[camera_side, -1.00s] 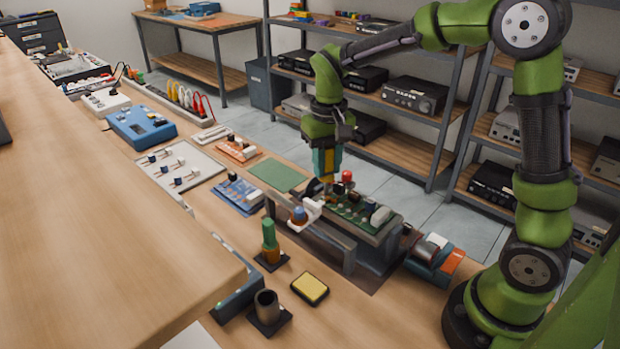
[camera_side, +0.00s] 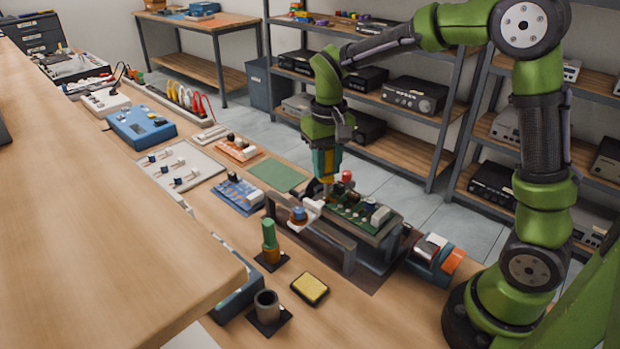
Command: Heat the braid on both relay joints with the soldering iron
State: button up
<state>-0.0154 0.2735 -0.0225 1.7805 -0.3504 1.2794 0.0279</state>
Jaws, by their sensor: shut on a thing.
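My gripper (camera_side: 326,148) points down over the left back part of a green circuit board (camera_side: 350,213). It is shut on a tool with a teal and orange-yellow body (camera_side: 326,165), seemingly the soldering iron. The tool's tip is low at the board, but I cannot tell whether it touches. The board sits in a grey vise-like holder (camera_side: 347,256). A small red part (camera_side: 347,176) stands just right of the tool. A white piece with a blue top (camera_side: 299,214) is at the holder's left front. The relay joints and the braid are too small to make out.
A green-handled tool (camera_side: 269,233) stands upright in a holder at the front left. An empty dark cup (camera_side: 267,304) and a yellow sponge (camera_side: 310,288) are nearby. An orange and grey device (camera_side: 434,258) sits right of the holder. A green mat (camera_side: 279,175) lies clear behind.

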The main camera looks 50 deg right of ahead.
jog(key=shift+f, duration=0.5)
dwell(2.9)
jog(key=shift+r, duration=2.4)
jog(key=shift+r, duration=0.1)
